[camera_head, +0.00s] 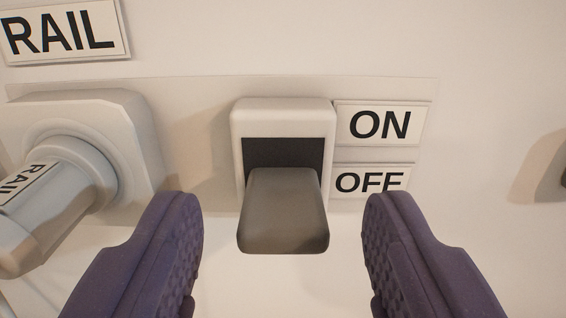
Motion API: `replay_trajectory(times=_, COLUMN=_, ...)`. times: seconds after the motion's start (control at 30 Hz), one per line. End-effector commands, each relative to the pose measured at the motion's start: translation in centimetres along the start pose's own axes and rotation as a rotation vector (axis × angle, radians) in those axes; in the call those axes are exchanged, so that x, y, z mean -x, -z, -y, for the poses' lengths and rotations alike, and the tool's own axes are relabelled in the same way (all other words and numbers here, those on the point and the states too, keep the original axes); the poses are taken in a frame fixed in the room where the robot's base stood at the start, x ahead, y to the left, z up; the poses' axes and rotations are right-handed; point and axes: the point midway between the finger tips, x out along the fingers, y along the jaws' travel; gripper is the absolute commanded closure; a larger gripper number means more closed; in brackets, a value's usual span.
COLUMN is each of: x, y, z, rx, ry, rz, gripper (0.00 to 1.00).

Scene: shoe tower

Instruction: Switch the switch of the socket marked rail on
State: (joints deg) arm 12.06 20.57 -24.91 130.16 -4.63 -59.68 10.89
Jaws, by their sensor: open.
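The switch (284,212) is a grey lever sticking out of a white housing (284,112) with a dark slot. The lever sits at the lower part of the slot, beside the OFF label (372,181). The ON label (381,125) is above that. A RAIL sign (62,32) is at the top left, above the socket (128,130). My gripper (282,208) is open, one purple finger on each side of the lever, with gaps on both sides. Nothing is between the fingers except the lever. The lower parts of the fingers run out of the picture.
A light plug (62,195) marked RAIL sits in the socket at the left and sticks out near my left finger. The pale wall to the right of the labels is mostly clear. A dark object shows at the right edge, with a shadow beside it.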

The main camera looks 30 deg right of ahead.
Motion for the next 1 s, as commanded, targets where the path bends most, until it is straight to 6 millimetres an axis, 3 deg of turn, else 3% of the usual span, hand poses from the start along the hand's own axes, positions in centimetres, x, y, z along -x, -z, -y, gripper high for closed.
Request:
replay_trajectory(times=0.13, x=-1.1, y=-0.1, z=0.0, rx=0.0, ry=0.0, rz=0.0, gripper=0.43)
replay_trajectory(times=0.37, x=-1.2, y=0.0, z=0.0, rx=0.0, ry=0.0, rz=0.0, gripper=0.43)
replay_trajectory(times=0.6, x=-1.2, y=0.0, z=0.0, rx=0.0, ry=0.0, rz=0.0, gripper=0.95)
replay_trajectory(times=0.63, x=-1.2, y=0.0, z=0.0, rx=0.0, ry=0.0, rz=0.0, gripper=0.99)
replay_trajectory(times=1.0, x=-1.4, y=1.8, z=0.0, rx=0.0, ry=0.001, rz=0.191, gripper=0.99)
